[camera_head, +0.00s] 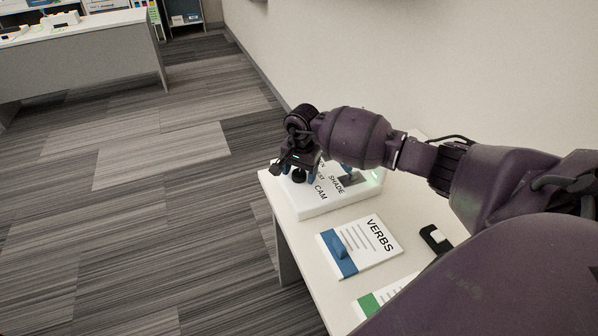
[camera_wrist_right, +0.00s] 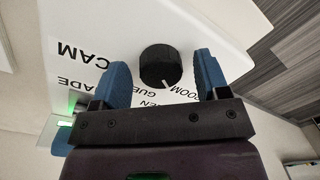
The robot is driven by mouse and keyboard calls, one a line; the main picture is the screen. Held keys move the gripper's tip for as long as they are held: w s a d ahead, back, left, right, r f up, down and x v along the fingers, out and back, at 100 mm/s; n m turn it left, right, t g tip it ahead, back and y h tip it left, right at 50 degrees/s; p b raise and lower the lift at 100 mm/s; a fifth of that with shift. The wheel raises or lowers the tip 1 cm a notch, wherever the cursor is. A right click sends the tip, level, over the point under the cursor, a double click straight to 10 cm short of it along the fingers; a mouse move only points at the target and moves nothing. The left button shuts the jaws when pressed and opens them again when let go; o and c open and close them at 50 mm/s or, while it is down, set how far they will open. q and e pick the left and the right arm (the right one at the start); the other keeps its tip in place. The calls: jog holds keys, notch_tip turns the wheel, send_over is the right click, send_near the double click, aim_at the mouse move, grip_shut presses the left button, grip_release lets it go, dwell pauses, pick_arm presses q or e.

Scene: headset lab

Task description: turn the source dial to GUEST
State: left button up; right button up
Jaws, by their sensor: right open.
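The source dial (camera_wrist_right: 159,64) is a round black knob on a white box (camera_head: 318,207) at the far end of the table. A short white mark on its edge lies close to the ROOM lettering in the upside-down wrist view. GUEST is partly hidden there by my gripper. My right gripper (camera_wrist_right: 162,62) is open, with its blue fingers on either side of the dial, apart from it in the picture. In the head view the right gripper (camera_head: 297,165) is over the box's left part, and the dial (camera_head: 299,176) shows just below it. My left gripper is not in view.
The box also carries CAM and SHADE lettering and a grey part (camera_head: 353,179). A VERBS card (camera_head: 375,250), a green-edged card (camera_head: 385,292) and a black-and-white item (camera_head: 435,238) lie nearer on the table (camera_head: 307,250). A wall rises behind; open floor lies left.

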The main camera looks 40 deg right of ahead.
jog(key=c, duration=0.9)
jog(key=shift+m, duration=0.3)
jog(key=m, duration=0.5)
jog(key=m+p, duration=0.1)
jog(key=m, duration=0.3)
jog(key=shift+m, duration=0.5)
